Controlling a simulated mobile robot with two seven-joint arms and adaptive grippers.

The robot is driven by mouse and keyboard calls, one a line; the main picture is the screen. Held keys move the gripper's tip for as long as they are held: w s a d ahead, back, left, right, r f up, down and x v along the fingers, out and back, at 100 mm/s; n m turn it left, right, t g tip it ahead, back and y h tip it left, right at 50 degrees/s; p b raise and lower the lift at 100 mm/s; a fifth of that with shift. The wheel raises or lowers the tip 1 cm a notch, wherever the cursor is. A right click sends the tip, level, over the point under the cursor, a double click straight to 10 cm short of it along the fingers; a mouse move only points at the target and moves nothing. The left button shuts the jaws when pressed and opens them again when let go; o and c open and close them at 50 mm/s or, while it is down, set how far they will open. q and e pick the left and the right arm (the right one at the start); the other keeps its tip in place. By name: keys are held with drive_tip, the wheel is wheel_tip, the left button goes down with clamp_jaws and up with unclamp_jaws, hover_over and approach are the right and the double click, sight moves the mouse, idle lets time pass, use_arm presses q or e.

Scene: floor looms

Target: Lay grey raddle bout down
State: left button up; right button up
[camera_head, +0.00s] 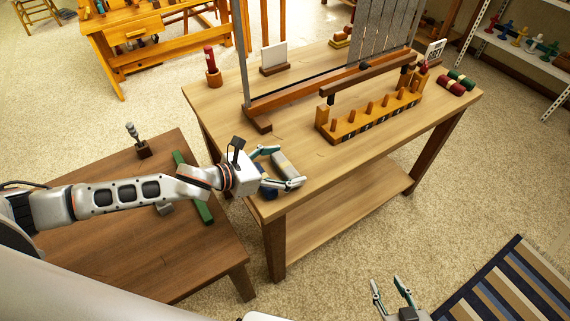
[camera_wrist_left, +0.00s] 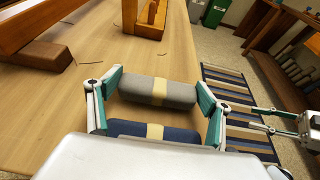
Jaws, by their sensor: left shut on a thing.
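The grey bout (camera_head: 285,163), a grey roll with a beige band, is between the fingers of my left gripper (camera_head: 283,167), near the front left corner of the light wooden table. In the left wrist view the grey bout (camera_wrist_left: 178,94) spans the gap between the green fingertips, which are shut on its ends. I cannot tell whether it touches the tabletop. A navy bout (camera_wrist_left: 180,134) with a beige band lies beside it, closer to my palm and partly hidden by it. My right gripper (camera_head: 392,286) is open and empty, off the table's front side.
The pegged wooden raddle (camera_head: 372,117) stands behind on the light table (camera_head: 330,185), before the loom's upright metal bars (camera_head: 372,30). Red and green bouts (camera_head: 455,83) lie at the right end. A dark table (camera_head: 165,250) stands left, with a green bar (camera_head: 196,190).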

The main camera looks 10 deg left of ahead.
use_arm(q)
drive_tip(key=shift+f, duration=0.15)
drive_tip(key=o, duration=1.1)
